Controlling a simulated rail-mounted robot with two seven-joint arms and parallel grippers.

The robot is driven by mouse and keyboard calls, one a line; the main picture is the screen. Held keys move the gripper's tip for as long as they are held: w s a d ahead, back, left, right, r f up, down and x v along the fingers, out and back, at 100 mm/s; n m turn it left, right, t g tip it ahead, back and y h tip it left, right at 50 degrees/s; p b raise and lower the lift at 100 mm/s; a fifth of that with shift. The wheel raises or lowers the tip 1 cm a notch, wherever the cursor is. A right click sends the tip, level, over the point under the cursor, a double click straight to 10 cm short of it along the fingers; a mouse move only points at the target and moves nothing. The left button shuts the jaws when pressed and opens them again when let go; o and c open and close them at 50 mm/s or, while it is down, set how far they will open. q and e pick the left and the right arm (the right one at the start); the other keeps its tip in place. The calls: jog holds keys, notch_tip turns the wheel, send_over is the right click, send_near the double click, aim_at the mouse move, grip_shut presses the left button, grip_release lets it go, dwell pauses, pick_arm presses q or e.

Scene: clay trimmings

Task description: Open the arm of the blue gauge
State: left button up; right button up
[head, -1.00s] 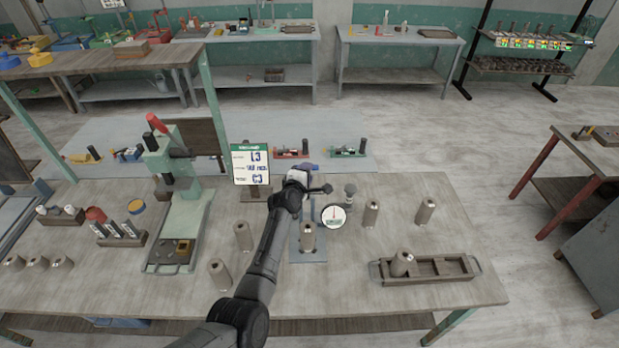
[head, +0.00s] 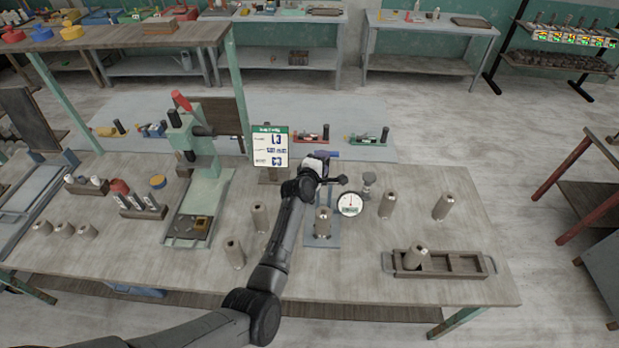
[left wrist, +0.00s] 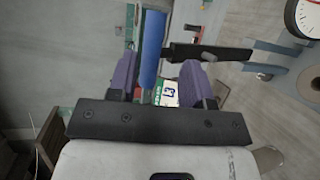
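The gauge with the blue base plate (head: 308,237) stands on the front workbench. A grey cylinder (head: 322,221) stands upright on its plate. Its round white dial (head: 350,204) faces me, and also shows at the top right of the left wrist view (left wrist: 306,17). A blue handle (left wrist: 151,48) with a dark bar (left wrist: 208,51) beside it shows in the left wrist view. My left gripper (head: 321,157) is behind the cylinder. Its purple fingers are apart, with the blue handle between them, closer to the left finger; contact is unclear. My right gripper is out of view.
A green press (head: 200,180) is further left. Several loose grey cylinders stand around the gauge, including one on its right (head: 387,205). A wooden tray (head: 440,272) with one cylinder is at the front right.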

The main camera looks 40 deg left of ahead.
pick_arm(q)
jog(key=v, duration=1.1)
jog(key=shift+s+f+b, duration=0.15)
jog(key=shift+f+b, duration=0.1)
jog(key=shift+b, duration=0.15)
jog(key=shift+d, duration=0.1)
